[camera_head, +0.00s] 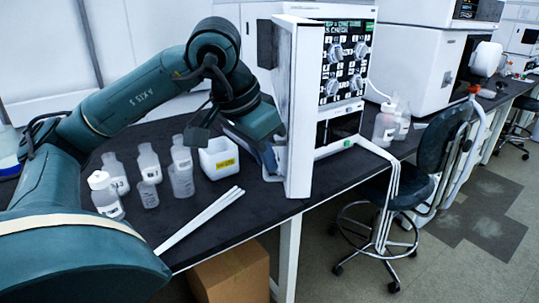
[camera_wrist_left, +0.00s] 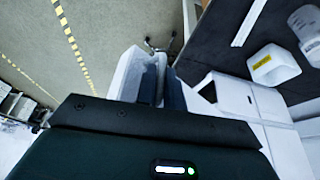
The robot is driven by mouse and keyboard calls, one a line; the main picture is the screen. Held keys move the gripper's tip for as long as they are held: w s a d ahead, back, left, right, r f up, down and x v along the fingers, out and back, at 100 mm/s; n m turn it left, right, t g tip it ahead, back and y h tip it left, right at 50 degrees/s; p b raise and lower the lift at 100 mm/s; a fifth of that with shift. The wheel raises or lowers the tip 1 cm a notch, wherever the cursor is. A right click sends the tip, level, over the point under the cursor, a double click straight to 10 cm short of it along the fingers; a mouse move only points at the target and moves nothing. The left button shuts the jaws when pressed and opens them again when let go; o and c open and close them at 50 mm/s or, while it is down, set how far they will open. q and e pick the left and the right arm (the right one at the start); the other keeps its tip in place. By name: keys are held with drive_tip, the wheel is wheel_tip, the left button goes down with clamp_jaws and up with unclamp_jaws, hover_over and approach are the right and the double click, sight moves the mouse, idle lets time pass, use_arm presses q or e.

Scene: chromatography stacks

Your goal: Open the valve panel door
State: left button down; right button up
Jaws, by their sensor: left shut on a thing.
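The valve panel door (camera_head: 304,110) is a tall white slab at the left of the chromatography stack. It stands swung out toward me, and the valve panel (camera_head: 346,62) with its several round knobs and white lettering is exposed. My left gripper (camera_head: 272,160) is at the lower left side of the door and shut on it; the door hides part of the fingers. In the left wrist view the gripper's grey-blue fingers (camera_wrist_left: 160,85) are close together beside a pale surface. The exact grip is hard to see. My right gripper is not in view.
Several clear bottles (camera_head: 150,163), a white bin with a yellow label (camera_head: 218,158) and white rods (camera_head: 198,219) are on the dark bench left of the door. A stool (camera_head: 385,200) stands at the right, a cardboard box (camera_head: 231,275) below the bench.

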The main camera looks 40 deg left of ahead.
use_arm(q)
drive_tip(key=shift+a+r, duration=0.25)
drive_tip(key=shift+a, duration=0.05)
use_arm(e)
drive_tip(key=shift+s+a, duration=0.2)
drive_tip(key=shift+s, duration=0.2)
use_arm(q)
drive_tip(key=c, duration=1.7)
unclamp_jaws()
drive_tip(key=shift+w, duration=0.1)
drive_tip(key=shift+o, duration=0.9)
drive_tip(key=shift+f, duration=0.2)
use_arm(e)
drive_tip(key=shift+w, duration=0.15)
use_arm(q)
drive_tip(key=p+v, duration=0.4)
drive_tip(key=v, duration=0.9)
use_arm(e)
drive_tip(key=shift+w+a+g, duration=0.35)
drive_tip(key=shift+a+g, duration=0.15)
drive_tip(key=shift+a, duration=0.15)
use_arm(q)
drive_tip(key=shift+a+r, duration=0.1)
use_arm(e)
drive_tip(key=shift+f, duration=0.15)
